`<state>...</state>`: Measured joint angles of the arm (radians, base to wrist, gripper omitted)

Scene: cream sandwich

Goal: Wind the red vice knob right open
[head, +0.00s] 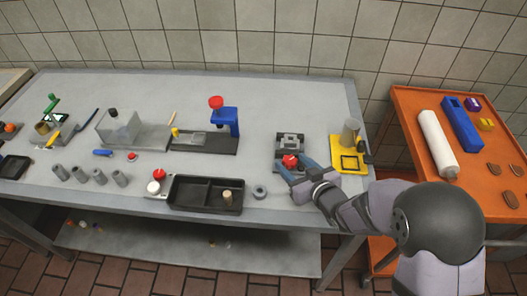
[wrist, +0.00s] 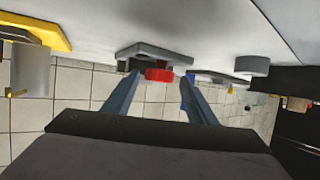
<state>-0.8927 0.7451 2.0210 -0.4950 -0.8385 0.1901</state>
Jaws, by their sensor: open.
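The grey vice (head: 290,140) stands on the right part of the grey bench, with its red knob (head: 290,161) on the near side. My gripper (head: 297,168) is at the knob, coming from the near right. In the wrist view the red knob (wrist: 159,75) shows between the tips of my open gripper (wrist: 158,82), with a gap visible to each blue finger. The vice (wrist: 150,52) shows behind the knob in that view. How far the vice jaws are apart cannot be told.
A yellow fixture (head: 337,166) with a grey cylinder (head: 350,132) stands right of the vice. A grey ring (head: 260,192) and a black divided tray (head: 183,204) lie to the left. An orange cart (head: 409,103) stands at the far right.

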